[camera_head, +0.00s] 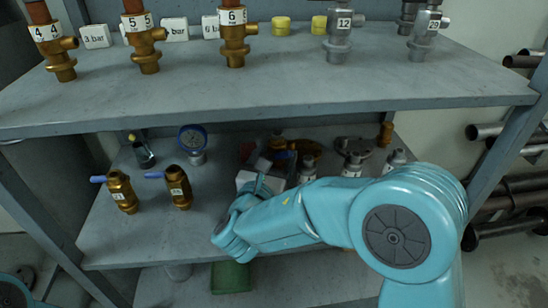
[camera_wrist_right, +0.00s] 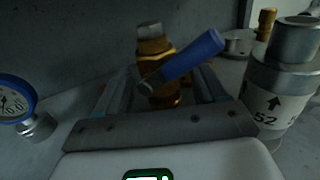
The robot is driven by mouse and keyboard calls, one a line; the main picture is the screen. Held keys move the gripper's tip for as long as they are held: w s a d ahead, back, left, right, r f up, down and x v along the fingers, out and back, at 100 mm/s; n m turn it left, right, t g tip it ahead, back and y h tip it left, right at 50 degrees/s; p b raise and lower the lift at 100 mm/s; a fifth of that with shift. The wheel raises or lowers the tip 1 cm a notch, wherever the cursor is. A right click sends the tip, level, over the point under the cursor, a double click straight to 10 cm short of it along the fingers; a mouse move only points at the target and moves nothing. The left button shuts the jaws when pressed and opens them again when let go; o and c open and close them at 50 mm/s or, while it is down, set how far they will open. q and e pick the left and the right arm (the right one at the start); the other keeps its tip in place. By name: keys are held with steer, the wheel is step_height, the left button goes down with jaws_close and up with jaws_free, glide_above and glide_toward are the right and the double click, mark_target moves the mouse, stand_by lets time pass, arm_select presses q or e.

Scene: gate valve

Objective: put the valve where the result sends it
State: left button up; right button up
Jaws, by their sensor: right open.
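In the right wrist view a brass valve (camera_wrist_right: 155,55) with a blue lever (camera_wrist_right: 190,58) stands between the two fingers of my right gripper (camera_wrist_right: 163,82). The gripper is open, and I see no firm contact with the valve. In the head view my right arm reaches over the middle shelf, and its gripper (camera_head: 262,184) is small and partly hidden there. Two brass valves with blue levers stand left of it, one at the far left (camera_head: 122,192) and one nearer (camera_head: 178,188). My left gripper is out of view.
A blue gauge (camera_wrist_right: 14,102) stands left of the gripper and a grey valve marked 52 (camera_wrist_right: 272,100) close on its right. The upper shelf (camera_head: 270,85) carries brass valves, grey valves and label blocks. A green object (camera_head: 231,277) lies below. Pipes (camera_head: 510,190) are stacked at right.

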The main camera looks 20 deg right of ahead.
steer(key=p+v, duration=0.1)
steer(key=v, duration=1.1)
steer(key=shift+r, duration=0.1)
steer(key=shift+a, duration=0.1)
